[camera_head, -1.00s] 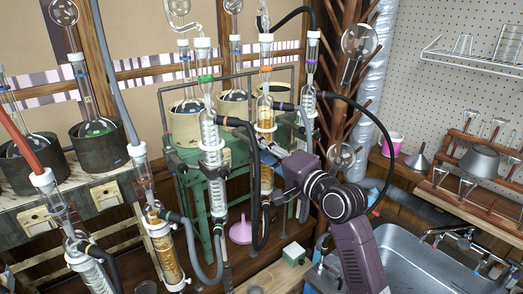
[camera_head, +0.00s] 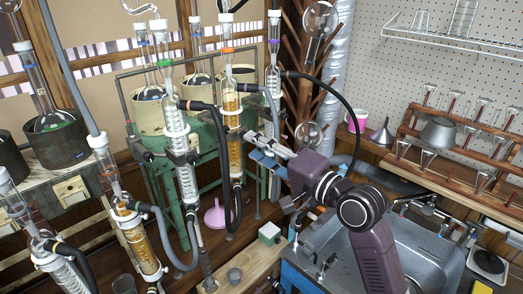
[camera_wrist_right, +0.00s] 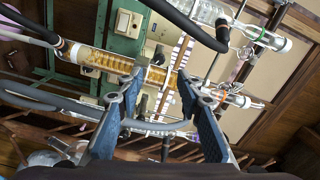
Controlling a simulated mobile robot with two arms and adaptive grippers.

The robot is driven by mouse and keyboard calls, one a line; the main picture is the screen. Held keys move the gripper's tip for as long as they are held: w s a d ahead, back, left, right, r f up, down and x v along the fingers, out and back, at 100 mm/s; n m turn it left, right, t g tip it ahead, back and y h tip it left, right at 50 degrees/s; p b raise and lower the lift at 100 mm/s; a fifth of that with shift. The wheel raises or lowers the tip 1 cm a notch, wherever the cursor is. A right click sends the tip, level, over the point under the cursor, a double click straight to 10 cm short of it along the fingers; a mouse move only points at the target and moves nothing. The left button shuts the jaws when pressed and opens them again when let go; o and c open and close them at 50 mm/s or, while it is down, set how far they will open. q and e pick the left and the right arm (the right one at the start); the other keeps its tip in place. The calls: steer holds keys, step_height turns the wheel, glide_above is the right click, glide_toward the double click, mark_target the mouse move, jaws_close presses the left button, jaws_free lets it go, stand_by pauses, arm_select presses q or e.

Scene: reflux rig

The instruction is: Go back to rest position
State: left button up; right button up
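My right gripper (camera_head: 255,147) is at the right side of the reflux rig, beside the condenser with amber liquid (camera_head: 233,105). In the right wrist view its two fingers (camera_wrist_right: 162,90) stand wide apart. The amber condenser (camera_wrist_right: 105,63) lies beyond them there. A grey hose (camera_wrist_right: 150,125) crosses the space at the fingers; I cannot tell whether it touches them. No held object shows. My left gripper is not in view.
A green frame (camera_head: 205,140) carries several heating mantles and glass columns. Black hoses loop near my right arm, one (camera_head: 345,105) arching above it.

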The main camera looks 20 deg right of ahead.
steer(key=shift+s+d, duration=0.2)
steer(key=shift+s, duration=0.35)
